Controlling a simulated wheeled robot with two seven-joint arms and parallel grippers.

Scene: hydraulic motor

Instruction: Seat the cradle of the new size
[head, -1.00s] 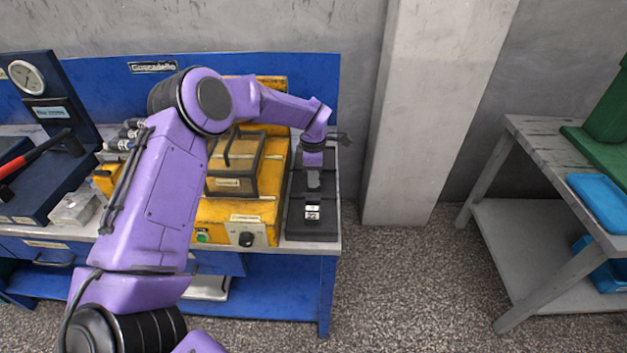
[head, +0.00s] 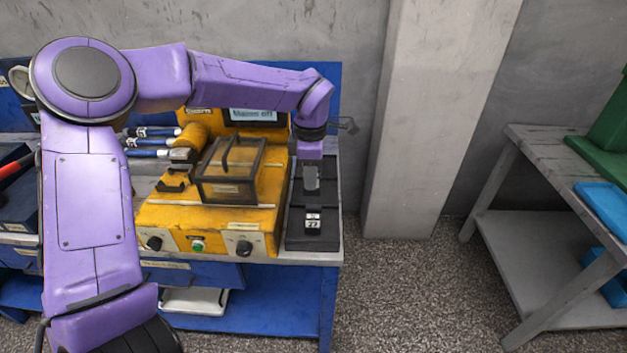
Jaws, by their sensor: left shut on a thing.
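My left gripper (head: 311,186) points down over the black rack (head: 327,240) at the right end of the bench. It is shut on a small dark piece, mostly hidden by the gripper, probably a cradle; I cannot tell whether it touches the rack. A white label reading about 22 (head: 313,222) shows on a dark block just in front of the gripper. The yellow machine (head: 205,215) stands left of the rack, with a framed cover with a handle (head: 230,170) on it and a small yellow bracket (head: 173,182) beside the cover. My right gripper is not in view.
A lit screen (head: 254,115) stands behind the cover. Several blue-and-white cylinders (head: 152,142) lie at the machine's back left. A concrete pillar (head: 415,120) rises right of the bench. A grey table (head: 555,150) with blue trays (head: 604,203) stands far right.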

